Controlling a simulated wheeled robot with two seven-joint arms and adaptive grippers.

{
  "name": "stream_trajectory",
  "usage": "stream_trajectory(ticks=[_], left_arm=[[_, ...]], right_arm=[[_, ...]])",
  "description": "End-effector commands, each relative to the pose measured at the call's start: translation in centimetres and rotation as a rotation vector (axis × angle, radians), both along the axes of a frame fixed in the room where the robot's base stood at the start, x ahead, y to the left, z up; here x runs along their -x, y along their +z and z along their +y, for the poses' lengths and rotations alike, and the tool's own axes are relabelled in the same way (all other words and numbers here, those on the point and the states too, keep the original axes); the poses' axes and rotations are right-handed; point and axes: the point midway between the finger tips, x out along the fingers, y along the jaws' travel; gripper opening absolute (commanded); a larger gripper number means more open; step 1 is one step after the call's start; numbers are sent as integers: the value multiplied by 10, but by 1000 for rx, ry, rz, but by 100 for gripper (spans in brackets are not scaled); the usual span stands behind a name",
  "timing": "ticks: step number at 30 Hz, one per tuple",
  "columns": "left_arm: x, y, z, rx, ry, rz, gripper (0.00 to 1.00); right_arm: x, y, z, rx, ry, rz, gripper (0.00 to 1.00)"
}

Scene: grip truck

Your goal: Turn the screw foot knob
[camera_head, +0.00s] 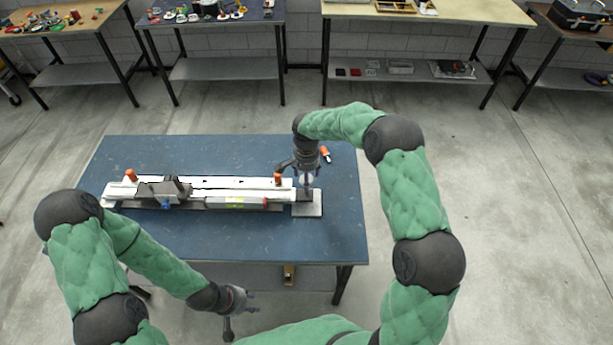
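A long white and grey fixture (225,187) lies across the blue table (200,237). An orange-red knob (131,174) stands near its left end and another orange knob (277,180) near its right end. At the right end, a pale upright post stands on a flat grey foot plate (307,208). My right gripper (306,190) points down over this post, with fingers around or beside it. The screw foot knob is not clearly visible there, and I cannot tell whether the fingers touch anything. My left gripper (240,308) is open and empty in front of the table's near edge.
The table's front strip is clear. Several benches with tools and parts, such as the wooden-topped bench (450,12), stand along the back wall.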

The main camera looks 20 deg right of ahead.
Motion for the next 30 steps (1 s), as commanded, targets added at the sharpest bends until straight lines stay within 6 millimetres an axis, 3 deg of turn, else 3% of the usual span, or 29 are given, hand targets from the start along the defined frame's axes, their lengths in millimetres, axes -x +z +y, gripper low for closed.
stream_trajectory(ticks=[8, 13, 24, 30], left_arm=[[0, 0, 0, 0, 0, 0, 40], [0, 0, 0, 0, 0, 0, 40], [0, 0, 0, 0, 0, 0, 40], [0, 0, 0, 0, 0, 0, 40]], right_arm=[[0, 0, 0, 1, 1, -1, 69], [-1, 11, 0, 1, 0, -2, 69], [-1, 80, 0, 0, 0, -4, 69], [-1, 108, 0, 1, 1, -2, 69]])
